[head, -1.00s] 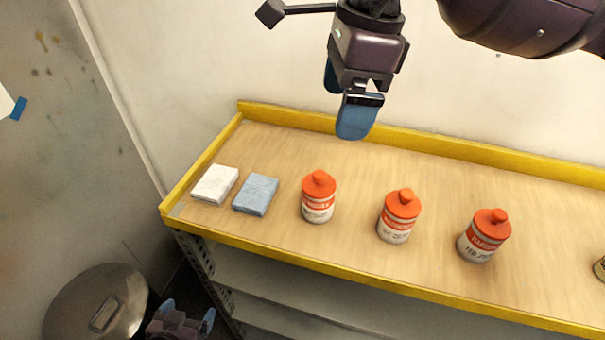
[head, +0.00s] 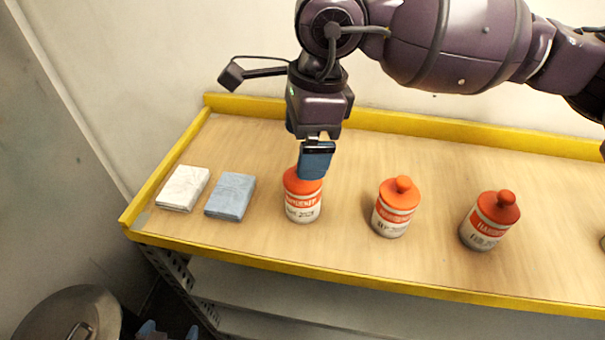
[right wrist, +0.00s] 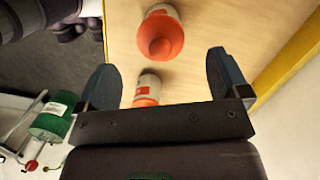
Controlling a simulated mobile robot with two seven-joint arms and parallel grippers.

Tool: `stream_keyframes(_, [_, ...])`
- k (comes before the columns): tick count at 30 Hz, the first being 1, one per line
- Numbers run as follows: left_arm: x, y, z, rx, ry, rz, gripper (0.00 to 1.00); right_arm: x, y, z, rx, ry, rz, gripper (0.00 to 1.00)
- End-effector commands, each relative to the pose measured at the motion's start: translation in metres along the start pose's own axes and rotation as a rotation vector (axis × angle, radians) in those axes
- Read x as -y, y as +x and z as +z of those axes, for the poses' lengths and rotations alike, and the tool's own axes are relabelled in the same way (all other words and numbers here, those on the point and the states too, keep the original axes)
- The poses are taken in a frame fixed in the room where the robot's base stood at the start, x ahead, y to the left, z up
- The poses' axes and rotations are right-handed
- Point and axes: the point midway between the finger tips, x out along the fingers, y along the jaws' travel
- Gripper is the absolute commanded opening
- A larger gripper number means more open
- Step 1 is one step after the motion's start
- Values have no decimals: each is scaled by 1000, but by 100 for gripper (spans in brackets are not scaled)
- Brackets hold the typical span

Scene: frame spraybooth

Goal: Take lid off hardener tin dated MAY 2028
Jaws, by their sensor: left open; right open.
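The middle tin (head: 390,215) seems to read SEP and the right tin (head: 487,228) FEB. My right gripper (head: 308,166) is open, pointing down at the left tin; its front finger hides the lid's knob. I cannot tell whether it touches. In the right wrist view, the left tin's lid (right wrist: 160,38) shows beyond the open fingers, with another tin (right wrist: 148,88) behind. My left gripper (head: 168,331) barely shows at the bottom edge, open.
A white pack (head: 183,187) and a blue pack (head: 231,195) lie left of the tins. A yellow rim (head: 400,122) edges the bench, with the wall close behind. A round metal lid (head: 68,318) is at the lower left. Bare bench lies between the tins.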

Motion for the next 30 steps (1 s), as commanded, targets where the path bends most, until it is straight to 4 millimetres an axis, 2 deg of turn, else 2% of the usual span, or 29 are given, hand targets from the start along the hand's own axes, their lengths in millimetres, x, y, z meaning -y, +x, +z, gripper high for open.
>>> stream_keyframes(12, [0, 0, -1, -2, -1, 0, 89, -2, 47, -4, 1, -1, 3, 94])
stream_keyframes(20, [0, 0, -1, -2, -1, 0, 89, -1, 50, -4, 0, 0, 1, 92])
stream_keyframes(30, [0, 0, 0, 0, -1, 0, 89, -1, 50, -4, 0, 0, 1, 41])
